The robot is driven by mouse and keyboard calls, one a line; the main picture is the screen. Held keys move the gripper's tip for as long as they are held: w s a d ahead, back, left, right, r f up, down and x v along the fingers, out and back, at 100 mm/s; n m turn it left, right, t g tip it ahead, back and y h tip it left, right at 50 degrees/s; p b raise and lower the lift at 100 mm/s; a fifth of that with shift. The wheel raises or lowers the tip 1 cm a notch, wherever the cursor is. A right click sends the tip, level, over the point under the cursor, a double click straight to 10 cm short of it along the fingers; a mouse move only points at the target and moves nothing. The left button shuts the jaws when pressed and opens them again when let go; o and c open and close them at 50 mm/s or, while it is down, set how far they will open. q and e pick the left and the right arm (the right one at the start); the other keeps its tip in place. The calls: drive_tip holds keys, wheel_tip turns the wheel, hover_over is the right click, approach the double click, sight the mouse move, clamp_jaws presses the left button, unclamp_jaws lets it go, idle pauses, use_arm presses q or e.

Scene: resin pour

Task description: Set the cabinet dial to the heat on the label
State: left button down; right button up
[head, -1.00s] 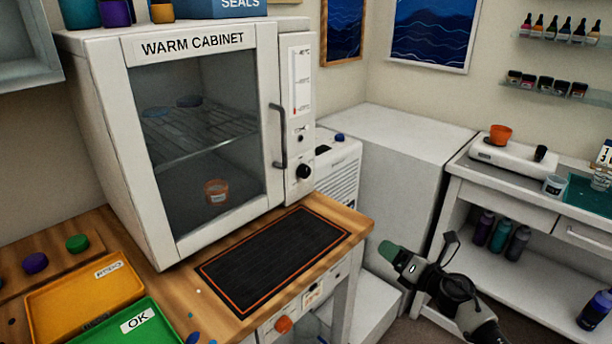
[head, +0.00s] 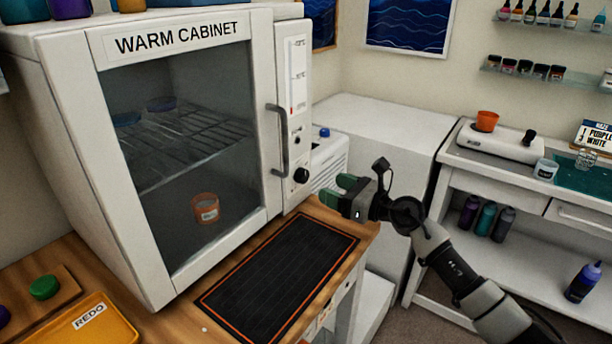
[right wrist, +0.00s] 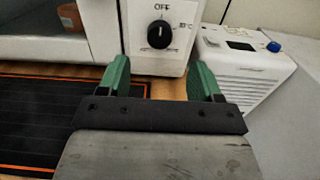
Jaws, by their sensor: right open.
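The warm cabinet (head: 262,110) stands on the wooden bench with its glass door shut. Its black dial (head: 301,175) is low on the right-hand panel; in the right wrist view the dial (right wrist: 159,34) has its white mark pointing up toward OFF, with a small temperature marking to its right that is hard to read. An orange-rimmed cup (head: 205,208) with a label sits inside, its writing too small to read. My right gripper (head: 337,190) is open and empty, in front of and to the right of the dial, apart from it. In the right wrist view its green fingers (right wrist: 158,80) lie below the dial, one to each side. My left gripper is out of view.
A black mat (head: 280,270) lies before the cabinet. A yellow REDO tray (head: 95,325) is at the lower left. A white unit with a blue knob (head: 327,160) stands just right of the cabinet. A side table (head: 470,165) holds a scale and cups.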

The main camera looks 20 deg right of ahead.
sight(306, 177)
drive_tip(key=x, duration=0.6)
drive_tip(key=shift+w+a, duration=0.15)
drive_tip(key=shift+w, duration=0.1)
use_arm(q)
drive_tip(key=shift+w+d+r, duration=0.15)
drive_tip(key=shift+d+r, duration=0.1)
use_arm(e)
drive_tip(key=shift+w+a, duration=0.35)
drive_tip(key=shift+w, duration=0.1)
drive_tip(key=c, duration=0.9)
use_arm(q)
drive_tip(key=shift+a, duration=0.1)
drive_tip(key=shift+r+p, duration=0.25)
drive_tip(key=shift+p, duration=0.2)
